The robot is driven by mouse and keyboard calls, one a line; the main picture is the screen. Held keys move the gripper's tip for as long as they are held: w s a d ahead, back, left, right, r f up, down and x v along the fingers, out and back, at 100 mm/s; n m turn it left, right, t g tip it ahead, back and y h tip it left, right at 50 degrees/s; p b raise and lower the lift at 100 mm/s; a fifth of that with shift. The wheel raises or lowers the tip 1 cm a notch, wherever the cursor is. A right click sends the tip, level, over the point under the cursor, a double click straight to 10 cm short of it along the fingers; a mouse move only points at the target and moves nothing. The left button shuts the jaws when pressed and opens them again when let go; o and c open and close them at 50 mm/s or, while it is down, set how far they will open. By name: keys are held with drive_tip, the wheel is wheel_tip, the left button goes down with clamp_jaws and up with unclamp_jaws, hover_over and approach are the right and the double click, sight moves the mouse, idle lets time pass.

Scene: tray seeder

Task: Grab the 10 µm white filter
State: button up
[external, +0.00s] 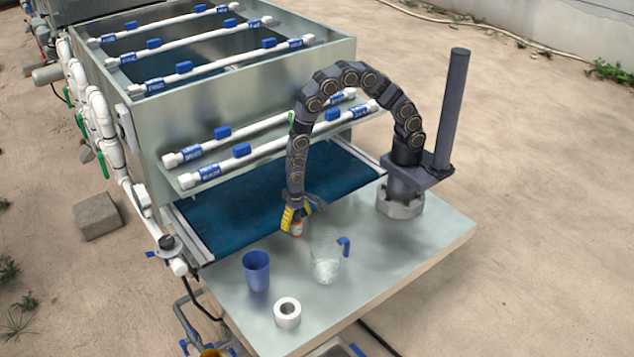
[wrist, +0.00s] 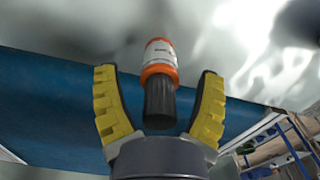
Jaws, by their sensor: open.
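The white filter (external: 287,312) is a short white cylinder with a dark round hole in its top. It stands upright near the front edge of the metal table; no 10 µm marking is readable. My gripper (external: 298,220), with yellow-padded fingers, is open and points down, behind and well apart from the filter. A small orange-and-white item with a dark end (wrist: 159,62) shows between the open fingers (wrist: 157,78) in the wrist view. The filter is not visible in the wrist view.
A blue cup (external: 256,272) stands behind and left of the filter. A clear jug with a blue handle (external: 326,268) stands between the filter and my arm. A blue belt (external: 245,215) lies behind the table (external: 400,252). The table's right side is clear.

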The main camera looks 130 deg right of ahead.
drive_tip(key=c, duration=1.2)
drive_tip(key=shift+r, duration=0.15)
